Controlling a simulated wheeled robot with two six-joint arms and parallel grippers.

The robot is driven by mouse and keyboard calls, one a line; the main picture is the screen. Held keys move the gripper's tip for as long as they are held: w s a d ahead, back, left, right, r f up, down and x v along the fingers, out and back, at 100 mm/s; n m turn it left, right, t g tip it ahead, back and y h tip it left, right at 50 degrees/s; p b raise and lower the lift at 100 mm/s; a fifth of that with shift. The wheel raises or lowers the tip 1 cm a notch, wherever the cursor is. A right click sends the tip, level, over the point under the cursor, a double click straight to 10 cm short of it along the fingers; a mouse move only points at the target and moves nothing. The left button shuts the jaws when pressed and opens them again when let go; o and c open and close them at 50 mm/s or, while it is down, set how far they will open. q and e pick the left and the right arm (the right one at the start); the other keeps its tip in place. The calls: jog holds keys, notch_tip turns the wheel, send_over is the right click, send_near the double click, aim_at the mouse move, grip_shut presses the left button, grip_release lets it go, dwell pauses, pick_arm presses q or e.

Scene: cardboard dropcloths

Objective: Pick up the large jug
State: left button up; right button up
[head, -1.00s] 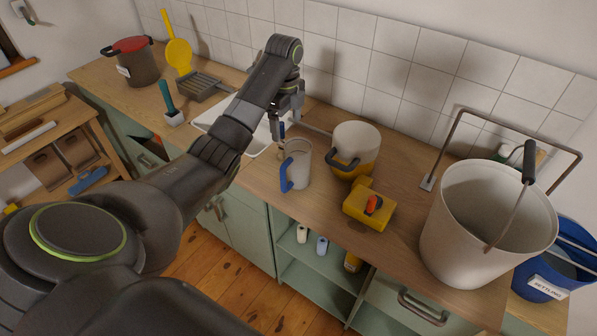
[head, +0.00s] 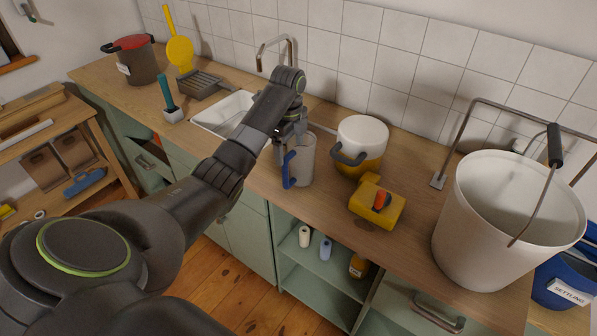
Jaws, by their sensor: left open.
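The large jug (head: 301,164), pale grey with a blue handle (head: 289,171), stands upright on the wooden worktop in the head view, between the sink and a white-and-yellow pot. My left gripper (head: 290,137) is open and points down at the jug's rim from the sink side. Its fingertips overlap the jug's upper edge in the picture and are partly hidden. I cannot tell whether they touch the jug. My right gripper is not in view.
Close right of the jug stand the white-and-yellow pot (head: 363,136) and a yellow box-like item (head: 376,207). A big white bucket (head: 490,235) with a raised handle fills the right. The sink (head: 218,113) and tap (head: 274,42) are behind my arm. Tiled wall (head: 400,55) bounds the back.

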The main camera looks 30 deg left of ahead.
aim_at(289, 154)
pick_arm(q)
jog(key=shift+s+f, duration=0.15)
jog(key=shift+f, duration=0.2)
jog(key=f, duration=0.1)
jog(key=f+p, duration=0.2)
jog(key=shift+s+d+f, duration=0.1)
jog(key=shift+s+f, duration=0.15)
jog(key=shift+s, duration=0.05)
jog(key=shift+w+f, duration=0.1)
jog(key=shift+f, duration=0.45)
jog(key=shift+r, duration=0.1)
jog(key=c, duration=1.5)
